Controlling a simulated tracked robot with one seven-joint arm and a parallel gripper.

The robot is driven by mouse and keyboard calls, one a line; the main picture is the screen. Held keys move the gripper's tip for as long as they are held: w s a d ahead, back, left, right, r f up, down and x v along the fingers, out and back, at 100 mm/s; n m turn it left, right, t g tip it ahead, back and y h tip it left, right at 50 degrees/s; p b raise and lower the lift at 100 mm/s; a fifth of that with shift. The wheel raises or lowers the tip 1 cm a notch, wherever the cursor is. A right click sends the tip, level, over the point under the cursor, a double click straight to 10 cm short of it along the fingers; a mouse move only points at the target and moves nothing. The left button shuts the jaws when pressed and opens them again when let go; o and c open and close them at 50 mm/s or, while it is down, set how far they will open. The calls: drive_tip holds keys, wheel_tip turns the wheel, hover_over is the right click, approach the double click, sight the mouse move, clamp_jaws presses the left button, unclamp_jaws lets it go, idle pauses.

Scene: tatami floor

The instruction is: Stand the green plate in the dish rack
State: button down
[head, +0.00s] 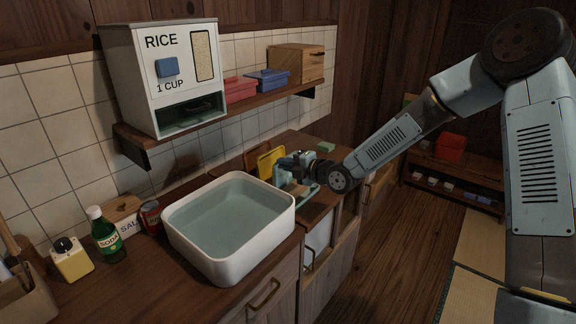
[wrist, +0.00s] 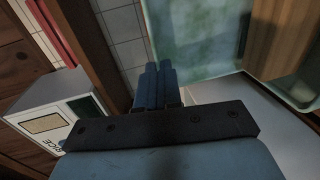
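My gripper (head: 300,168) is over the counter just beyond the sink. In the wrist view its two fingers (wrist: 157,85) lie close together, with nothing clearly visible between them. A flat green surface (head: 309,190) lies below the gripper in the head view; I cannot tell whether it is the green plate or a tray. A pale green, mottled surface (wrist: 195,35) lies beyond the fingertips in the wrist view. A yellow plate-like piece (head: 268,160) stands upright against the wall side. The dish rack is not clearly distinguishable behind my gripper.
A white sink basin (head: 182,243) of water stands nearer on the counter. A rice dispenser (head: 160,98) and boxes sit on the shelf (head: 240,108) above. A green bottle (head: 106,236) and a can (head: 150,216) are left of the sink. A small green block (head: 325,147) lies beyond my gripper.

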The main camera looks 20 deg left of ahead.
drive_tip(key=shift+f, duration=0.15)
idle(0.4)
drive_tip(key=c, duration=1.2)
unclamp_jaws()
drive_tip(key=shift+c, duration=0.2)
drive_tip(key=shift+d, duration=0.1)
drive_tip(key=v, duration=1.3)
drive_tip(key=shift+d, duration=0.25)
drive_tip(key=shift+d, duration=0.1)
